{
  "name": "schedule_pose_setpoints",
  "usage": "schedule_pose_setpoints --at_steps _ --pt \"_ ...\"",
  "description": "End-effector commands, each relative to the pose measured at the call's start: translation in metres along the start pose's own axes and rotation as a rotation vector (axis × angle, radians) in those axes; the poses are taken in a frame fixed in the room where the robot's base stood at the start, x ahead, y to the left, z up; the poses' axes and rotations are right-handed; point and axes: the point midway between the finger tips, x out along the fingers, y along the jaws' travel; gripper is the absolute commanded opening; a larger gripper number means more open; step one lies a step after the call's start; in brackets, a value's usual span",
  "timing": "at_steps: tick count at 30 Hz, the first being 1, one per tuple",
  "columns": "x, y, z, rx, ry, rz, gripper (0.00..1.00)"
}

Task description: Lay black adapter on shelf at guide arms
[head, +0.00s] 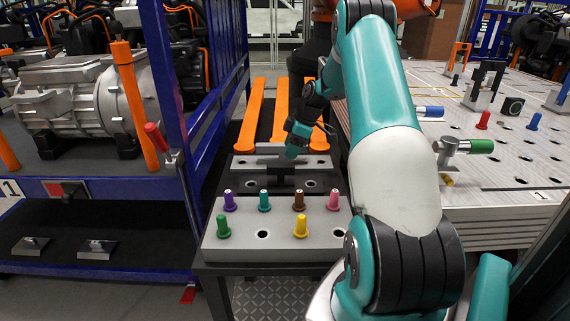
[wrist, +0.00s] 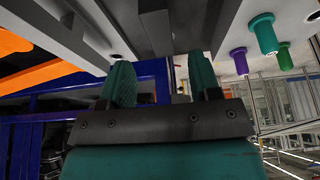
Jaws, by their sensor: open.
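My gripper (head: 292,152) hangs low over the grey fixture (head: 243,161) at the far part of the narrow bench. In the wrist view its two teal fingers (wrist: 162,82) are apart, with nothing clearly held between them. A black piece (head: 284,179), which may be the black adapter, lies below the gripper, between the grey fixture and the grey peg block. I cannot tell whether the fingers touch anything. Long orange arms (head: 246,117) run back from the fixture; whether they are the guide arms is unclear. An upright orange post (head: 136,105) stands on the blue rack at left.
The grey peg block (head: 284,246) holds several coloured pegs at the bench front. The blue rack (head: 178,110) carries a silver motor (head: 85,95) and has a lower dark shelf (head: 120,235) with small metal plates. A perforated table (head: 500,190) with fixtures stands at right.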

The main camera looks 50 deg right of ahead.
Motion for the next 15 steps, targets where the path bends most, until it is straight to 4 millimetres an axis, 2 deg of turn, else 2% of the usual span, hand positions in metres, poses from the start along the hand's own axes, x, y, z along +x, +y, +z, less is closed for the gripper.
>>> schedule_pose_setpoints --at_steps 3,6,12,14,15 --pt "-0.021 0.001 0.001 0.001 0.0 0.003 0.57" --pt "-0.032 0.0 0.0 0.0 0.001 0.002 0.57" --pt "-0.04 -0.001 -0.001 0.0 0.0 -0.001 0.57" --pt "-0.04 -0.004 -0.009 -0.001 0.0 -0.005 0.57" --pt "-0.041 -0.009 -0.019 -0.001 -0.001 -0.009 0.57"
